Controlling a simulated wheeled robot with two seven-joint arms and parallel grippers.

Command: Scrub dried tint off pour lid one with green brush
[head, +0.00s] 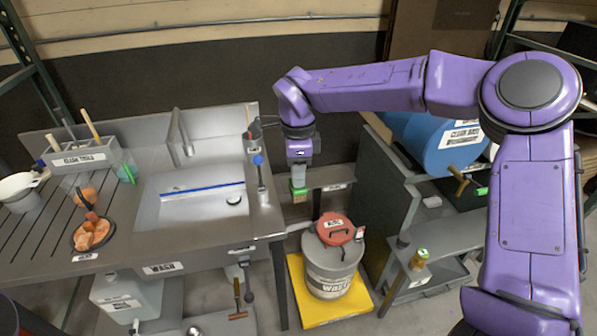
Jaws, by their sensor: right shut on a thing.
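My right gripper (299,172) reaches down over a small grey shelf (325,178) to the right of the sink bench. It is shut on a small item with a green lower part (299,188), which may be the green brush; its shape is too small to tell. I cannot tell whether it touches the shelf. Another green piece (127,173) shows in a clear container at the right end of the tool holder. My left gripper is not in view.
The sink (190,215) has a blue-edged strip across it. A clean-tools holder (85,159) and orange pieces on a dark dish stand left. A waste bin (332,265) with a red lid stands on a yellow base.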

